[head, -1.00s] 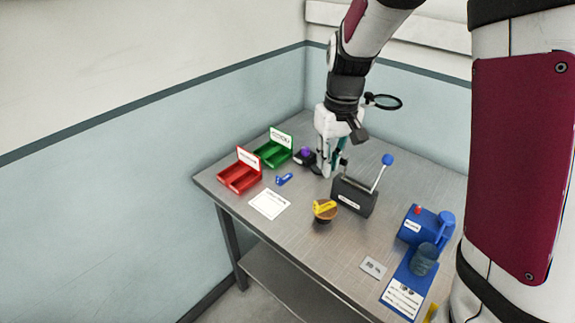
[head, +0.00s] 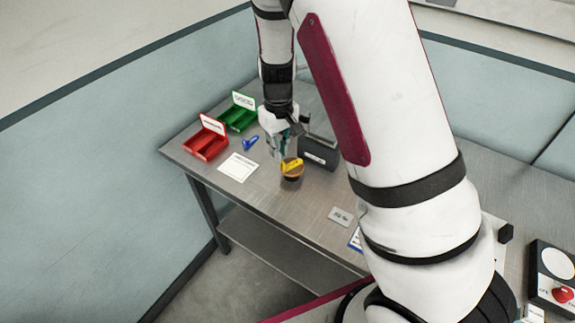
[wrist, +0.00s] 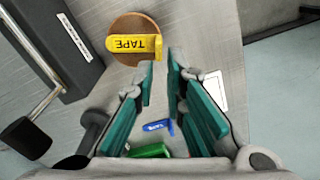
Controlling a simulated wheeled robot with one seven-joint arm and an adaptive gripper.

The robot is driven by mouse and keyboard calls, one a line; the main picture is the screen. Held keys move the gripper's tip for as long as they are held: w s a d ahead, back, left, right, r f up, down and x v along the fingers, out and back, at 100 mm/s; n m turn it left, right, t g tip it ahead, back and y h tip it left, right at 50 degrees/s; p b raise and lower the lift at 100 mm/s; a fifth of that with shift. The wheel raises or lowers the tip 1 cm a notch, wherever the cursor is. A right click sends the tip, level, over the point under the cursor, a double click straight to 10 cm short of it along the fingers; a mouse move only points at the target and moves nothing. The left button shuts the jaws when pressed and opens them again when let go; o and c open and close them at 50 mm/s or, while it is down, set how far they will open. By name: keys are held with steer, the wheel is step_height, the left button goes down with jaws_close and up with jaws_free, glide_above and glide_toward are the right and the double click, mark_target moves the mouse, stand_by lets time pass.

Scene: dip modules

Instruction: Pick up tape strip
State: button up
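A yellow strip marked TAPE (wrist: 134,43) lies on top of a round brown holder (wrist: 128,22) in the wrist view. In the head view the yellow strip (head: 293,165) and the holder (head: 292,177) are just right of my gripper (head: 279,154). A blue strip, also lettered, (wrist: 157,125) lies on the table in the wrist view and shows in the head view (head: 250,143). My gripper (wrist: 161,68) has its teal-padded fingers apart with nothing between them. Its tips are close to the yellow strip's end; I cannot tell whether they touch it.
A dark grey box (head: 318,152) with a lever (wrist: 40,108) stands beside the holder. A red bin (head: 205,145), a green bin (head: 238,118) and a white card (head: 238,167) are at the left. A small grey plate (head: 340,217) lies near the front edge.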

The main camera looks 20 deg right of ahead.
steer(key=shift+d+f+p, duration=0.1)
steer(key=shift+f+p, duration=0.3)
steer(key=shift+f, duration=1.95)
steer(key=shift+c, duration=0.3)
jaws_close()
steer(key=shift+r, duration=0.1)
steer(key=shift+r, duration=0.85)
steer(key=shift+s+r+b, duration=0.35)
steer(key=shift+r+b, duration=0.05)
steer(key=shift+r, duration=0.5)
steer(key=s+a+r, duration=0.1)
steer(key=s+a, duration=0.2)
steer(key=s, duration=1.2)
steer(key=shift+a+r, duration=0.2)
steer(key=shift+a, duration=0.15)
